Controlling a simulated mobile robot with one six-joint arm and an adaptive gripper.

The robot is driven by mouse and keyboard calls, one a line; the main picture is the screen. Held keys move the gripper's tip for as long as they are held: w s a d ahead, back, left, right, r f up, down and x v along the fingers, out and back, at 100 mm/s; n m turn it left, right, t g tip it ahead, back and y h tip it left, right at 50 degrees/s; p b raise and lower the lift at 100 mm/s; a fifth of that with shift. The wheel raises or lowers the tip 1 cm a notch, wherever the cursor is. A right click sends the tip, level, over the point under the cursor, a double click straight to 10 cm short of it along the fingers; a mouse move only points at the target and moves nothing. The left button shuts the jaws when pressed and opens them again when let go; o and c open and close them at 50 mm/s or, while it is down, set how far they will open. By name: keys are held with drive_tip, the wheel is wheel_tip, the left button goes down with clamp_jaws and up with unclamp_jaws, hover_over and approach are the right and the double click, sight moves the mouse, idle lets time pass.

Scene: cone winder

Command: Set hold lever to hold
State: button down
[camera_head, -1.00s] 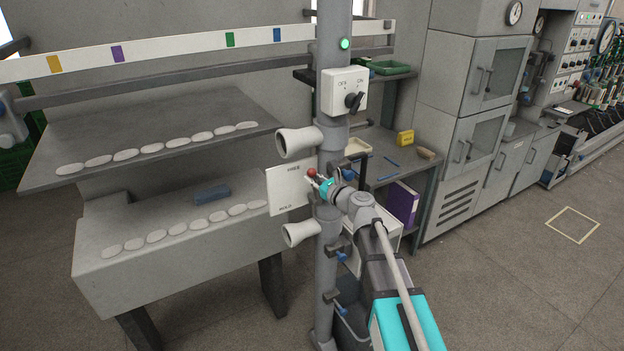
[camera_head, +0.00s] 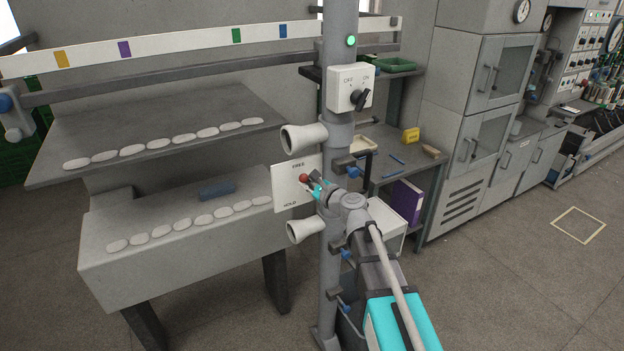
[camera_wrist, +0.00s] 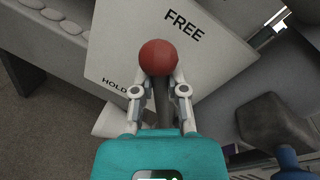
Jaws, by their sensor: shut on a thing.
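The hold lever has a red ball knob (camera_head: 304,179) and stands in front of a white plate (camera_head: 287,190) marked FREE at the top and HOLD at the bottom. My gripper (camera_head: 312,185) is at the lever, with its fingers on either side just behind the knob. In the wrist view the red knob (camera_wrist: 158,57) sits between the fingertips of my gripper (camera_wrist: 159,82), which is shut on the lever. The grey lever shaft (camera_wrist: 162,97) runs back between the fingers. The knob lies between the two words on the plate, and part of the lever is hidden by my gripper.
White funnel-shaped guides sit above (camera_head: 303,138) and below (camera_head: 304,230) the plate on the grey post (camera_head: 338,110). A switch box (camera_head: 349,90) marked OFF and ON is higher on the post. A grey shelf (camera_head: 150,125) with several white oval pieces is at left.

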drive_tip(key=f+n, duration=0.1)
drive_tip(key=s+a+f+n+b, duration=0.1)
drive_tip(key=shift+s+a+n+h, duration=0.1)
drive_tip(key=shift+a+n+h, duration=0.2)
drive_tip(key=shift+h, duration=0.1)
drive_tip(key=shift+s+a+f+n+h+b, duration=0.2)
drive_tip(key=shift+a+f+n+b, duration=0.1)
drive_tip(key=shift+f+n, duration=0.2)
drive_tip(key=shift+s+a+f+n+h+b, duration=0.15)
drive_tip(key=shift+f+n+h+b, duration=0.1)
drive_tip(key=shift+f+n, duration=0.25)
drive_tip(key=f+n+b, duration=0.2)
drive_tip(key=n, duration=0.1)
drive_tip(key=shift+s+a+f+h, duration=0.2)
drive_tip(key=shift+a+h, duration=0.15)
drive_tip(key=shift+a, duration=0.05)
drive_tip(key=shift+a+f+n+t+h+b, duration=0.1)
drive_tip(key=shift+f+n+t+h+b, duration=0.2)
drive_tip(key=shift+f+n+b, duration=0.65)
drive_tip(key=shift+s+r+n, duration=0.1)
drive_tip(key=shift+n, duration=0.15)
drive_tip(key=c, duration=0.6)
unclamp_jaws()
drive_tip(key=shift+c, duration=0.2)
drive_tip(key=shift+p, duration=0.3)
